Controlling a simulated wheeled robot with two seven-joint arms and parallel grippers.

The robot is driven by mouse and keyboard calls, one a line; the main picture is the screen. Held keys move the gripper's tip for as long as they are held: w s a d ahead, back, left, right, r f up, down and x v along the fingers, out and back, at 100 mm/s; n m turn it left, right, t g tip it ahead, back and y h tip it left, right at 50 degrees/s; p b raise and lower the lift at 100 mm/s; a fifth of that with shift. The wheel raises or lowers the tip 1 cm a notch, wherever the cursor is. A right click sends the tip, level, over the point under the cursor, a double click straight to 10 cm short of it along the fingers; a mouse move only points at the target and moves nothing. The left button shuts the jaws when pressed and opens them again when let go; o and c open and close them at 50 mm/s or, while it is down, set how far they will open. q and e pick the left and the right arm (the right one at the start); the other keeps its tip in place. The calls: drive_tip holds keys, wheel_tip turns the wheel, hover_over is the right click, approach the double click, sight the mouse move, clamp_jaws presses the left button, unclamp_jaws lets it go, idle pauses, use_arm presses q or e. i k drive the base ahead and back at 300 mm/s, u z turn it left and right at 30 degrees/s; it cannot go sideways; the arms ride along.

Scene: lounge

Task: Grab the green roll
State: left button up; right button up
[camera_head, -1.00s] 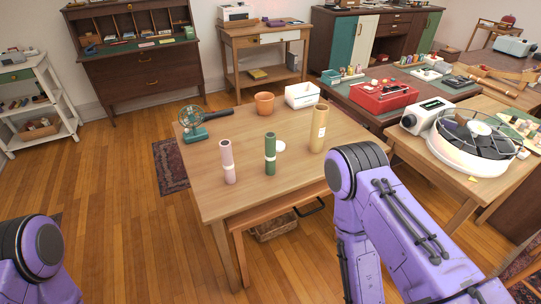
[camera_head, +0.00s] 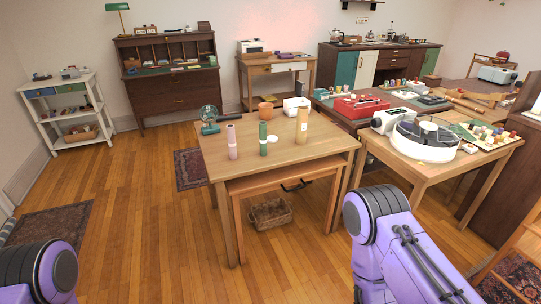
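The green roll (camera_head: 263,139) stands upright near the front edge of the wooden table (camera_head: 290,152), with a pale band around it. A pink roll (camera_head: 231,142) stands to its left and a taller tan roll (camera_head: 302,124) to its right, both upright and apart from it. My purple left arm shows at the lower left and my purple right arm at the lower right. Neither gripper is in view, and nothing purple touches the rolls.
A small fan (camera_head: 209,119), an orange pot (camera_head: 265,111) and a white box (camera_head: 295,104) stand behind the rolls. A side table with a round white device (camera_head: 424,141) is at the right. A basket (camera_head: 270,213) sits under the table. Floor at left is open.

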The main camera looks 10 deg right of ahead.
sight(263, 125)
drive_tip(key=z, duration=1)
drive_tip(key=i, duration=1.25)
drive_tip(key=z, duration=0.1)
